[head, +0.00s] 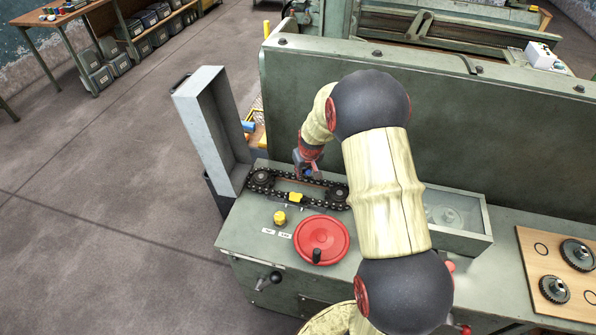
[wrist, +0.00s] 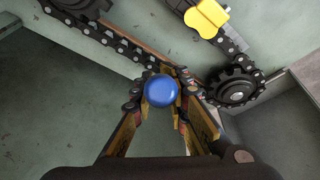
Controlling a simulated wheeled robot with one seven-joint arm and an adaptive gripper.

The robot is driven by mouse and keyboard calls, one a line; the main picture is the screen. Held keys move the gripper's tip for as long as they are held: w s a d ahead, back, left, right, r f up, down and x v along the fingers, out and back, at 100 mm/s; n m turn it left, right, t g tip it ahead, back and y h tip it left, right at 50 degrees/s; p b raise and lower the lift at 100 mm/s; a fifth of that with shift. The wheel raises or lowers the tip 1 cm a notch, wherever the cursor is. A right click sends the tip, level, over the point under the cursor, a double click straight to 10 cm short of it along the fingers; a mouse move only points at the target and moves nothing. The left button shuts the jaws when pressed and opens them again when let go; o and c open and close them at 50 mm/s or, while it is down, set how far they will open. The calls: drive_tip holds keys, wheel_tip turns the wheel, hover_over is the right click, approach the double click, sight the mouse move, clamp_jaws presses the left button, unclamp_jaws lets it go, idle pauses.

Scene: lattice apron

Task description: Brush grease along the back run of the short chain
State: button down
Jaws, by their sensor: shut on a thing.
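The short chain (head: 300,203) is a dark loop around two toothed sprockets, the left sprocket (head: 262,178) and the right sprocket (head: 338,190), on the green machine top. Its back run (wrist: 118,45) passes close beside my fingers in the wrist view, with a brown strip along it. A yellow block (head: 295,197) sits at the front run. My gripper (head: 307,174) is at the back run, between the sprockets. It is shut on a tool with a round blue end (wrist: 161,90), apparently the brush. Its bristles are hidden, so contact with the chain cannot be told.
A tall green panel (head: 420,130) rises behind the chain. A grey open cover (head: 212,130) stands at the left. In front are a yellow knob (head: 280,217) and a red handwheel (head: 320,240). A grey tray (head: 470,242) and a wooden gear board (head: 530,250) lie right.

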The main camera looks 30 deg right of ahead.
drive_tip(key=shift+s+d+f+b, duration=0.1)
drive_tip(key=shift+s+d+b, duration=2.4)
drive_tip(key=shift+s+d, duration=1.6)
drive_tip(key=shift+a, duration=0.1)
drive_tip(key=shift+w+a, duration=0.15)
drive_tip(key=w+a+p, duration=0.3)
drive_tip(key=w+a, duration=1.1)
drive_tip(key=w, duration=0.1)
drive_tip(key=shift+a, duration=0.4)
wheel_tip(320, 180, up, 6)
drive_tip(key=p, duration=0.3)
idle(0.3)
